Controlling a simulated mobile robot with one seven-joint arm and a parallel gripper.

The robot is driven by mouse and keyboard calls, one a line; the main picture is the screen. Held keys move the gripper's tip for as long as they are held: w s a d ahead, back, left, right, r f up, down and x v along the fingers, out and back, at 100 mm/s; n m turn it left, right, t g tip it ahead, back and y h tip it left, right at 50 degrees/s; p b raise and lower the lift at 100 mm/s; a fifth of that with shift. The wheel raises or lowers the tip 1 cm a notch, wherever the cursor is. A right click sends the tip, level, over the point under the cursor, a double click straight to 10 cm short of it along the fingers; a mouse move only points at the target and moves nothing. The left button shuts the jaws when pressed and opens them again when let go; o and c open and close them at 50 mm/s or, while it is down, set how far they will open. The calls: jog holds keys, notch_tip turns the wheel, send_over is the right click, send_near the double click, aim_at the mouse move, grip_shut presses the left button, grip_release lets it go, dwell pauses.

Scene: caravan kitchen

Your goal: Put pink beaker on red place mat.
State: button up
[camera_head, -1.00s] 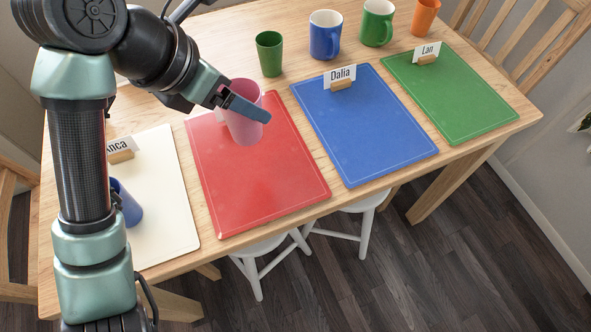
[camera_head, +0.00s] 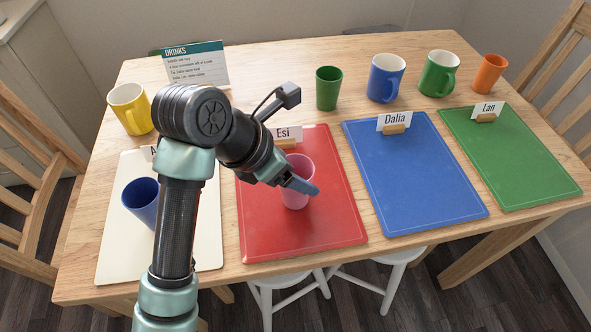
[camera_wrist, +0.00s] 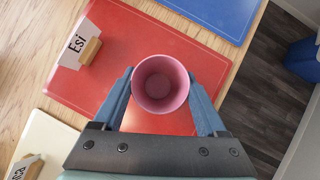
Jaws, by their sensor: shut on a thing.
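The pink beaker (camera_head: 297,190) is upright over the middle of the red place mat (camera_head: 265,235), which has the Esi card (camera_head: 285,135) at its far edge. I cannot tell whether the beaker touches the mat or is a little above it. My gripper (camera_head: 300,184) is shut on the beaker, with a blue finger on its near side. In the wrist view the pink beaker (camera_wrist: 160,84) is seen from above, empty, between the two fingers, with the red mat (camera_wrist: 130,45) beneath.
A white mat (camera_head: 115,235) with a blue beaker (camera_head: 141,200) lies to the left, and a blue mat (camera_head: 415,180) and green mat (camera_head: 515,160) to the right. A yellow mug (camera_head: 130,108), drinks sign (camera_head: 195,65), green beaker (camera_head: 328,88) and several cups stand behind.

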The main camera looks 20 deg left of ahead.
jog(key=shift+f, duration=0.2)
jog(key=o, duration=1.3)
jog(key=shift+c, duration=0.2)
jog(key=shift+r, duration=0.1)
jog(key=shift+r, duration=0.2)
jog(key=p+v, duration=0.2)
jog(key=v, duration=1)
jog(key=shift+w, duration=0.1)
